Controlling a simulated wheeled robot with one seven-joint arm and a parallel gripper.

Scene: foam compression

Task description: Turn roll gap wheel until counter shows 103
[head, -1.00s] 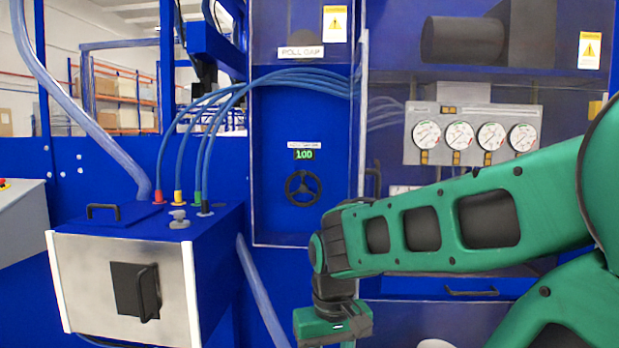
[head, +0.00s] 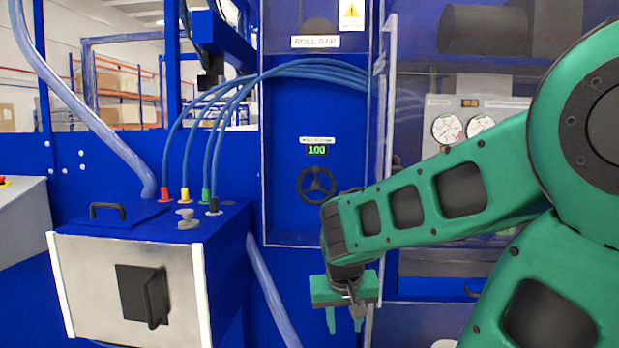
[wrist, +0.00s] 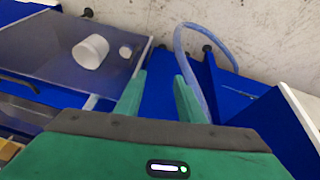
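The roll gap wheel (head: 316,185) is a dark three-spoked handwheel on the blue panel under the "ROLL GAP" label. The counter (head: 317,149) above it shows green digits that read 100. My gripper (head: 345,318) hangs pointing down, below and to the right of the wheel and apart from it. In the wrist view its two green fingers (wrist: 158,95) are spread, with nothing between them. The wheel is not in the wrist view.
A clear door edge (head: 385,110) stands right of the wheel panel. A steel-fronted box (head: 95,290) with a black handle and blue hoses is at left. Pressure gauges (head: 447,129) are partly hidden behind my arm. The wrist view shows a white cylinder (wrist: 90,51).

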